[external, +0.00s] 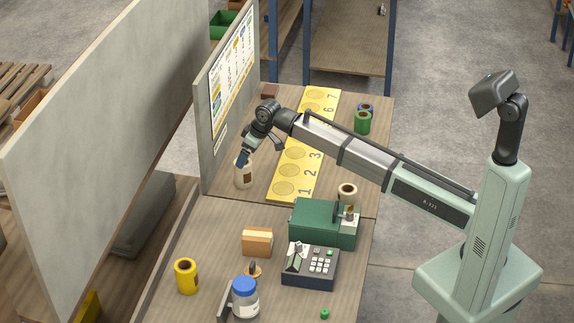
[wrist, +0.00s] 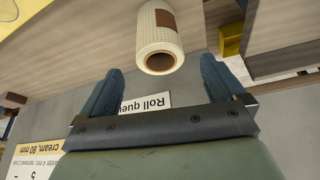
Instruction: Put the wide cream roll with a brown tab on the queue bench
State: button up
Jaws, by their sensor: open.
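A cream roll (external: 243,174) with a brown tab stands upright near the left panel, on the wooden queue bench (external: 225,187) left of the numbered yellow strip. In the wrist view the same roll (wrist: 147,32) shows its brown tab and its dark core hole. My gripper (external: 245,160) is just over the roll's top in the external view. In the wrist view my gripper (wrist: 160,72) is open, its two blue fingers spread, with the roll's end between and just beyond the tips. Nothing is held.
The yellow strip (external: 290,178) has numbered round spots, which look empty. A green roll (external: 362,123) and a blue one stand at the right. The green machine (external: 322,228), a keypad device (external: 310,268) and a yellow roll (external: 186,276) are on the front bench. A grey panel (external: 218,150) borders the left.

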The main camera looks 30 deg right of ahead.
jog(key=shift+v, duration=2.55)
